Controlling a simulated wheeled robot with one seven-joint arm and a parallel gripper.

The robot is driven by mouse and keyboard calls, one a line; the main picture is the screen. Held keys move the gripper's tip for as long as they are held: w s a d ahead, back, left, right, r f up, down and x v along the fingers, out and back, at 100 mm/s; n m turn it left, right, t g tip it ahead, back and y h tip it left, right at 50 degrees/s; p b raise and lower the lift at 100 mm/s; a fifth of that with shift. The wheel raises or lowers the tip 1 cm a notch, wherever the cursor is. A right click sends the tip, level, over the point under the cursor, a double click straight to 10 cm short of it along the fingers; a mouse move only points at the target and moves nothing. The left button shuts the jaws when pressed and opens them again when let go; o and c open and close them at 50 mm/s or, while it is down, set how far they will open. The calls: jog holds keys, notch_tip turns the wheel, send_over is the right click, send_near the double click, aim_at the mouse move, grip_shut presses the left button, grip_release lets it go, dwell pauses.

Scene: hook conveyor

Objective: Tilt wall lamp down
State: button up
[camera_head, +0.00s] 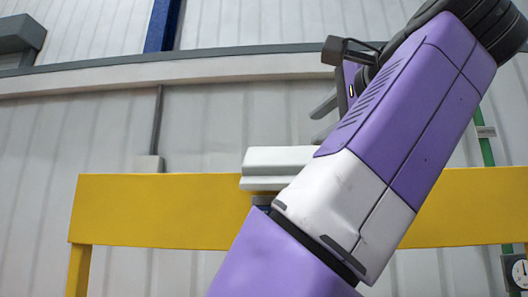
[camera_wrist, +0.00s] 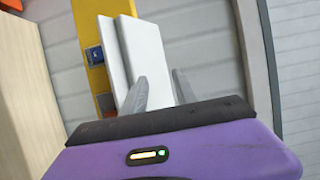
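A white, flat, two-layered box, which looks like the wall lamp (camera_head: 278,160), sits at the top edge of a yellow beam (camera_head: 150,210) in the head view; my arm hides its right part. In the wrist view the lamp (camera_wrist: 148,55) is a long white panel beside the yellow beam. My gripper (camera_wrist: 159,76) is open, with a clear gap between its two grey fingers. The left finger overlaps the panel in that view, and the right finger is past its right edge. I cannot tell whether a finger touches it. The fingers show partly above the lamp in the head view.
A small blue fitting (camera_wrist: 95,55) is on the yellow beam. A pale ribbed wall (camera_head: 230,120) with a horizontal rail (camera_head: 200,68) stands behind. A grey box (camera_head: 20,34) is at the upper left, and a gauge (camera_head: 518,271) at the lower right.

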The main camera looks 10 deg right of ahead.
jog(key=w, duration=0.2)
jog(key=w+p, duration=0.1)
jog(key=w, duration=0.2)
jog(key=shift+a, duration=0.2)
grip_shut()
dwell(1.1)
grip_release()
jog(key=shift+s, duration=0.1)
